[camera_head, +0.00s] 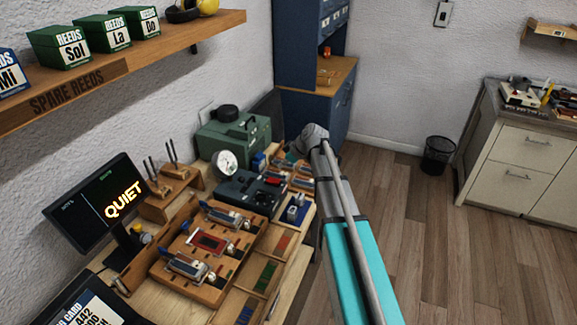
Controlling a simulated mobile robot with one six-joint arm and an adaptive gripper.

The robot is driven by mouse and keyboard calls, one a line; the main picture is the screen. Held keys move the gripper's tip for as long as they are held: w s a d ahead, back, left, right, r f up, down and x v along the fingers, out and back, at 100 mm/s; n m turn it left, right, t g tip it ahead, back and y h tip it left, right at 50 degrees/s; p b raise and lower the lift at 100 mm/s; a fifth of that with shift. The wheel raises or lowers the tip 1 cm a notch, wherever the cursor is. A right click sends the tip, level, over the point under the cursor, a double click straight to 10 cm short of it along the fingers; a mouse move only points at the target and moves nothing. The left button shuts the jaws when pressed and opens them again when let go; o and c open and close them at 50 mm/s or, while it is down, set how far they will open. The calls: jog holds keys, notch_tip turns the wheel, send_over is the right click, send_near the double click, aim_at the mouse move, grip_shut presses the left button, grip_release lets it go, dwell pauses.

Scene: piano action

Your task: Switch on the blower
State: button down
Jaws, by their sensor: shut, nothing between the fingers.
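A green box-shaped machine (236,137) with a black round cap on top stands at the back of the bench against the wall. It looks like the blower, but I cannot make out a switch on it. A white round dial gauge (224,163) stands at its front left. My arm reaches in from the lower right, and my gripper (291,156) is at its far end, just right of the green machine. The wrist and arm partly cover it. It looks shut and empty, with its fingertips hard to make out. A screen (97,209) on the left reads "QUIET".
A dark device (250,190) and a wooden rack (207,247) with several reed parts sit on the bench in front of the machine. A shelf (130,75) with reed boxes hangs above. Floor (410,220) is clear to the right, with a black bin (438,156) farther back.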

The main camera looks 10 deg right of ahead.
aim_at(275, 180)
jog(key=b+x, duration=0.2)
jog(key=x, duration=0.1)
jog(key=shift+d, duration=0.1)
jog(key=shift+f+b, duration=0.3)
jog(key=shift+f, duration=0.1)
jog(key=shift+s+d+f+b, duration=0.15)
jog(key=shift+f+b, duration=1.4)
